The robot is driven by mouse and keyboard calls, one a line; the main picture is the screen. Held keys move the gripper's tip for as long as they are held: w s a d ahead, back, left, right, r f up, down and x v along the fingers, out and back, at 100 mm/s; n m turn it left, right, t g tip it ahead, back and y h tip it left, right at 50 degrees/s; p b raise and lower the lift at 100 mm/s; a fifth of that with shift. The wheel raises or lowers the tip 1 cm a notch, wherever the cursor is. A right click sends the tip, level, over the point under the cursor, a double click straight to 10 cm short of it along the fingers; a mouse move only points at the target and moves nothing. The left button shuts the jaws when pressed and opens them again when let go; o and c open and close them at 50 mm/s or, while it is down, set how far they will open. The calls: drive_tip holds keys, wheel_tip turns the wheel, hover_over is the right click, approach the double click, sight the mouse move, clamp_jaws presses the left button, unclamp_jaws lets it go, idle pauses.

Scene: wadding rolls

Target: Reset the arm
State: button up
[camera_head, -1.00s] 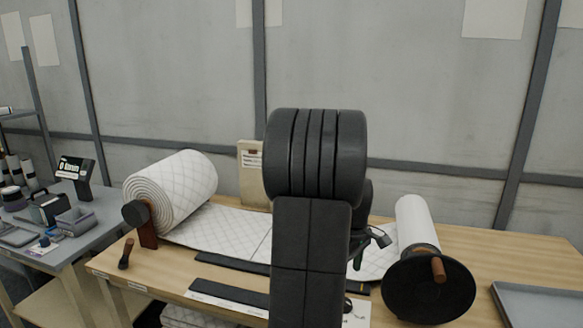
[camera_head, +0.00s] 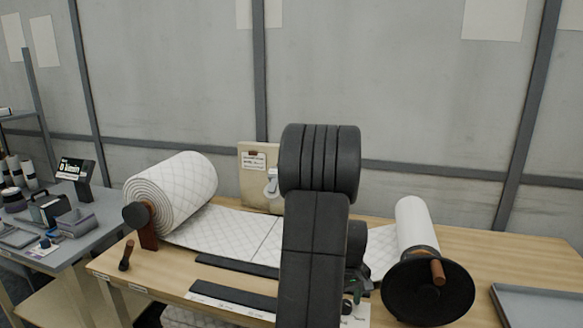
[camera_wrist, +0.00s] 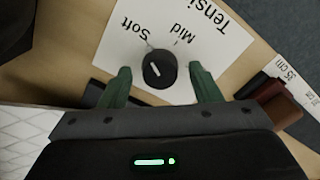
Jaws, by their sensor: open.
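My gripper (camera_wrist: 161,86) shows in the wrist view with its two green fingers apart and nothing held between them. A black tension knob (camera_wrist: 160,69) on a white card (camera_wrist: 110,52) sits between and just beyond the fingertips. The card reads "Soft", "Mid" and part of "Tension". The knob's white mark slants toward the "Soft" side. I cannot tell the gap between fingers and knob. In the head view, my dark arm stands over the bench's front and mostly hides the gripper; some green of a finger (camera_head: 357,287) shows low to its right.
The wooden bench (camera_head: 500,262) holds a quilted wadding roll (camera_head: 180,190) at left and a white roll (camera_head: 413,222) with a black crank wheel (camera_head: 428,288) at right, close to my arm. A grey tray (camera_head: 545,305) lies far right. A reddish-brown piece (camera_wrist: 278,103) lies right of the card.

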drive_tip(key=m, duration=0.4)
drive_tip(key=shift+p, duration=0.35)
drive_tip(key=m+p, duration=0.1)
drive_tip(key=m, duration=0.3)
drive_tip(key=m+p, duration=0.1)
drive_tip(key=m, duration=0.3)
drive_tip(key=shift+m+p, duration=0.65)
drive_tip(key=shift+m, duration=1.05)
drive_tip(key=shift+r, duration=0.1)
